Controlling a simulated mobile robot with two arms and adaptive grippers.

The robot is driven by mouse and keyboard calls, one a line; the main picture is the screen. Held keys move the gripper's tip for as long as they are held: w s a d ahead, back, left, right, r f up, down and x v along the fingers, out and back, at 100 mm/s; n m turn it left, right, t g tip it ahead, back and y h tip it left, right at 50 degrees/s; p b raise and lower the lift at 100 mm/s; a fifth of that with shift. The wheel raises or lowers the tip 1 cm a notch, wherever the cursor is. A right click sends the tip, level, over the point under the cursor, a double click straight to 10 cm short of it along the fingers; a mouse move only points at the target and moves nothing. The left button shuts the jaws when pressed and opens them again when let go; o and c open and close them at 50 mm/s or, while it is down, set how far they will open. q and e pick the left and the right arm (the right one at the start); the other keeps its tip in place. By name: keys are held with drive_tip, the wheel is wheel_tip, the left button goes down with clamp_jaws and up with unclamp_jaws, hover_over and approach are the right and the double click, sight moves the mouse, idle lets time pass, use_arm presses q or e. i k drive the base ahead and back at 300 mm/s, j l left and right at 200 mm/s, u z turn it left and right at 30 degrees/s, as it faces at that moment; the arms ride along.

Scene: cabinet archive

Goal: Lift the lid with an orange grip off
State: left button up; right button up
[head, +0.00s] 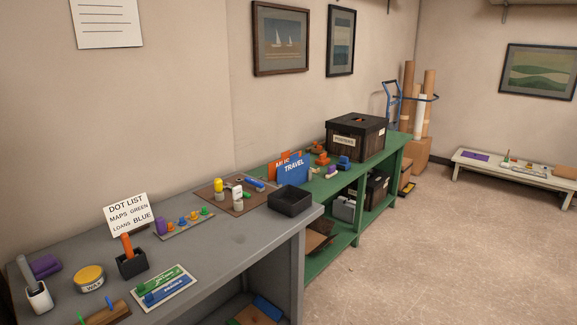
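A dark box (345,146) with a pale label on its front stands on the far part of the green bench. A black lid (343,125) sits on top of it and covers its opening, so the inside is hidden. Neither of my grippers is in the head view.
A grey table (225,245) stands nearest, holding a black tray (290,201), a sign (128,214) and small tools. The green bench (322,190) continues behind it, with orange and blue items left of the box. Open floor (440,240) lies to the right.

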sight(359, 124)
drive_tip(key=i+l+u, duration=0.15)
drive_tip(key=u, duration=0.25)
drive_tip(key=i+l+u, duration=0.45)
drive_tip(key=i+l, duration=0.45)
drive_tip(key=l, duration=0.2)
drive_tip(key=i+l+u, duration=0.15)
drive_tip(key=l, duration=0.25)
drive_tip(key=i+l, duration=0.35)
drive_tip(key=i+l+u, duration=0.15)
drive_tip(key=l, duration=0.3)
drive_tip(key=i+l, duration=0.2)
drive_tip(key=l, duration=0.15)
drive_tip(key=i+l, duration=0.2)
drive_tip(key=l, duration=0.2)
drive_tip(key=i+l, duration=0.2)
drive_tip(key=l, duration=0.15)
drive_tip(key=i+l, duration=0.2)
drive_tip(key=l, duration=0.2)
